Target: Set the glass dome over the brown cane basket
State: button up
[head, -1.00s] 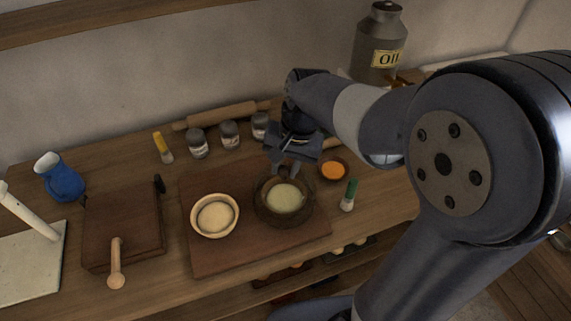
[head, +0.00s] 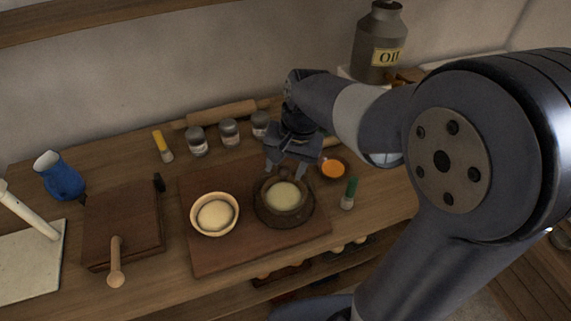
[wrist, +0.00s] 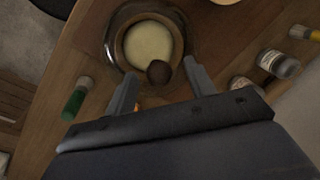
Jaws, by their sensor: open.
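The brown cane basket (head: 265,212) holds pale dough and stands on the right part of the brown board. The glass dome (wrist: 158,72) shows by its dark round knob and a faint clear outline around the basket; it appears to sit over the basket. Its lower rim is hard to make out. My gripper (head: 287,168) is open at the top of the dome. In the wrist view its fingertips (wrist: 160,74) are spread on either side of the knob, with gaps visible.
A lighter basket (head: 194,222) with dough sits left on the board (head: 210,262).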

notch_tip(320, 180, up, 11)
jog(key=d, duration=0.2)
jog(key=shift+s+f, duration=0.2)
jog(key=shift+s, duration=0.1)
jog(key=shift+f, duration=0.1)
jog(key=f, duration=0.3)
jog(key=a+f, duration=0.1)
jog(key=f, duration=0.3)
jog(key=a+f, duration=0.1)
jog(key=f, duration=0.2)
jog(key=shift+w+f, duration=0.15)
jog(key=shift+w, duration=0.15)
jog(key=shift+r, duration=0.25)
